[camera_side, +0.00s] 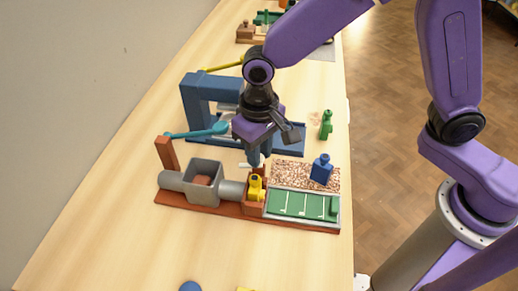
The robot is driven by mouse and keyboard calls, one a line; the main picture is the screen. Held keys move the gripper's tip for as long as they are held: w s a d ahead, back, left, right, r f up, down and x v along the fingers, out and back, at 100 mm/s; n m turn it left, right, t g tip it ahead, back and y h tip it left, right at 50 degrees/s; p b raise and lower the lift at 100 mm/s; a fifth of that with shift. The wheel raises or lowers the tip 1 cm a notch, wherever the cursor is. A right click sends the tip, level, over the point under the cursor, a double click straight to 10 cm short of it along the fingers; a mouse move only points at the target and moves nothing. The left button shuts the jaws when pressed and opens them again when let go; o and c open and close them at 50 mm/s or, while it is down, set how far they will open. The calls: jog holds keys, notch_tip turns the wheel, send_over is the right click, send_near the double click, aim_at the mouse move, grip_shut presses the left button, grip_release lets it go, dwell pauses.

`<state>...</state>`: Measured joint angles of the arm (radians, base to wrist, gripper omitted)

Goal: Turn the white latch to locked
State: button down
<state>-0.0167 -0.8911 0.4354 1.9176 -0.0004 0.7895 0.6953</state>
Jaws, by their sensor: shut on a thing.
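A small white piece, which looks like the white latch (244,165), shows beside my fingertips, behind the brown box part of the apparatus. My gripper (256,163) points down over it and is shut on it. Most of the latch is hidden by the fingers and the parts around it, and its turn angle cannot be made out. A yellow bottle-shaped piece (256,187) stands in the brown box (254,209), just in front of and below my fingertips.
A grey housing (204,187) is left of the box; a green lined tray (300,204) is right. A blue bottle (321,170) stands on a speckled mat (285,173). A green bottle (326,126) and blue frame (195,98) are behind.

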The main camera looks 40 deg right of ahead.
jog(key=n, duration=0.7)
jog(key=shift+n, duration=0.4)
jog(key=n, duration=0.4)
jog(key=shift+r+n, duration=0.1)
jog(key=shift+n, duration=1.7)
jog(key=c, duration=0.9)
grip_release()
jog(key=shift+c, duration=0.2)
